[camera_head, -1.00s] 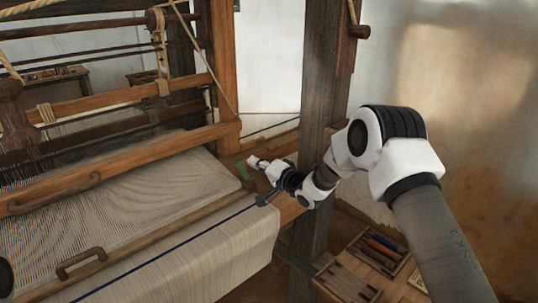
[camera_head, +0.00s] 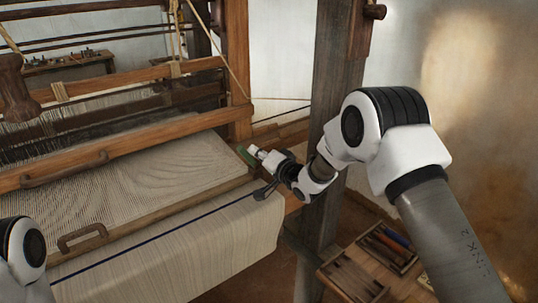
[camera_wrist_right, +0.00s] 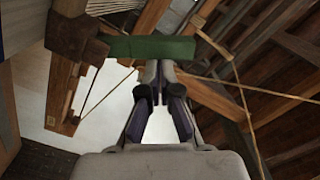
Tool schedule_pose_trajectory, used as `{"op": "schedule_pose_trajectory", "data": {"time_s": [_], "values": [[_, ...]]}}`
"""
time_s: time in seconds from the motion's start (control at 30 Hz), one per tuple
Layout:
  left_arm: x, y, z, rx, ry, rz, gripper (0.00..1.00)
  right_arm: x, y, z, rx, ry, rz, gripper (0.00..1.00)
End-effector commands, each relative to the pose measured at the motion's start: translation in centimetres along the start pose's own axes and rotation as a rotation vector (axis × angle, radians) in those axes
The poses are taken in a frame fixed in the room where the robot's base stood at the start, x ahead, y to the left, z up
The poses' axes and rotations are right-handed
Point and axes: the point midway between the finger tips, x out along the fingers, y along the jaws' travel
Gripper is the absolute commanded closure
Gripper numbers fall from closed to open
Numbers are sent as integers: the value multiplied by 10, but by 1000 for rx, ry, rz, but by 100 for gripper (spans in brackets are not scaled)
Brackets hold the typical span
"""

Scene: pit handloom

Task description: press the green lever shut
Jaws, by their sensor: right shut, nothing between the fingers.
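The green lever (camera_head: 246,157) is a short green bar at the right end of the loom's front beam, beside the wooden post. In the right wrist view it is a flat green bar (camera_wrist_right: 150,46) lying crosswise just beyond my fingertips. My right gripper (camera_head: 254,151) is shut and empty, with its tips at the lever. In the wrist view the shut fingertips (camera_wrist_right: 158,66) are close to the bar's lower edge; I cannot tell whether they touch it. My left gripper is out of view; only a part of my left arm shows at the lower left.
A thick dark post (camera_head: 330,100) stands behind my right forearm. A wooden tray (camera_head: 385,247) with tools sits at the lower right.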

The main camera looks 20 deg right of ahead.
Motion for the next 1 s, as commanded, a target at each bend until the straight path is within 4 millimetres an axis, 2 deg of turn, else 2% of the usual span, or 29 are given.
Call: {"op": "schedule_pose_trajectory", "data": {"time_s": [0.03,0.13,0.4,0.6,1.0], "values": [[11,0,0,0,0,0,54,2,0,10,-35,-3,-1,100],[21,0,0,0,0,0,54,4,-4,19,-118,-2,4,100],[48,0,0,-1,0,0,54,5,-6,33,-343,-1,16,100],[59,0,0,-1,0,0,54,5,-8,40,-470,-1,22,100],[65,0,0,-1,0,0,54,6,-9,44,-462,0,22,100]]}}
